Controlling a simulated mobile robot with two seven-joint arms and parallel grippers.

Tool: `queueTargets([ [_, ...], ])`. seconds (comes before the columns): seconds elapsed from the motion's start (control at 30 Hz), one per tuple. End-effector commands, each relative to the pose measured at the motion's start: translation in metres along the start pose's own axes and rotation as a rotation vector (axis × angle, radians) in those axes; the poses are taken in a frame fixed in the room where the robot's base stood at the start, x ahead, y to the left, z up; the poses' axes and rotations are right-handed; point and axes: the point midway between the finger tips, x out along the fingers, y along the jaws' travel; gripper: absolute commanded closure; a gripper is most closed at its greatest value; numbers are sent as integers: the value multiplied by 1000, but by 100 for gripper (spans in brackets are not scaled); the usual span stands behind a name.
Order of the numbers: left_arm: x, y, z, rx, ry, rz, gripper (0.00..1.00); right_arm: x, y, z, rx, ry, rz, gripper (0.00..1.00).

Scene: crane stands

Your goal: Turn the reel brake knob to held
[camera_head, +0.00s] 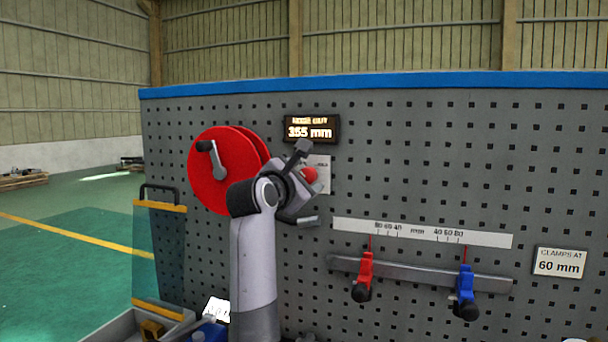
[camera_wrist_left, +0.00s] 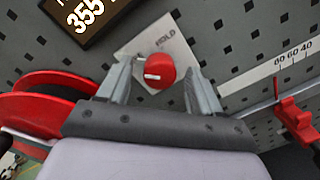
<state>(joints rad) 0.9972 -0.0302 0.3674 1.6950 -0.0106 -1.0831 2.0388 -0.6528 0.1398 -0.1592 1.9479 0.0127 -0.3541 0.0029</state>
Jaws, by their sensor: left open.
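The reel brake knob (camera_head: 310,174) is a small red knob on a pale label plate on the pegboard, partly hidden by my left gripper in the head view. In the left wrist view the knob (camera_wrist_left: 159,72) has a white mark and sits between the two fingers, with the word HOLD on the plate (camera_wrist_left: 168,42) above it. My left gripper (camera_head: 306,182) is open, its fingers on either side of the knob; it also shows in the left wrist view (camera_wrist_left: 160,88). I cannot tell whether the fingers touch the knob. My right gripper is not in view.
The red reel (camera_head: 222,165) with a grey crank is left of the knob. A display (camera_head: 311,129) above reads 355 mm. A rail (camera_head: 410,274) with a red clamp (camera_head: 363,277) and a blue clamp (camera_head: 466,292) is at lower right, beside a 60 mm sign (camera_head: 559,263).

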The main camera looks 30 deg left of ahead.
Motion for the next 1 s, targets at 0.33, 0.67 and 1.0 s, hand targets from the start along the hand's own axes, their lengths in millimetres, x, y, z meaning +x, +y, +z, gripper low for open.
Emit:
queueTargets([
  [0.33,4,0,0,0,0,0,35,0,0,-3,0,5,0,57],
  [0.67,3,0,0,1,0,0,91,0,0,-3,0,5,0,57],
  [1.0,3,-1,0,94,3,-4,91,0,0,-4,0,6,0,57],
])
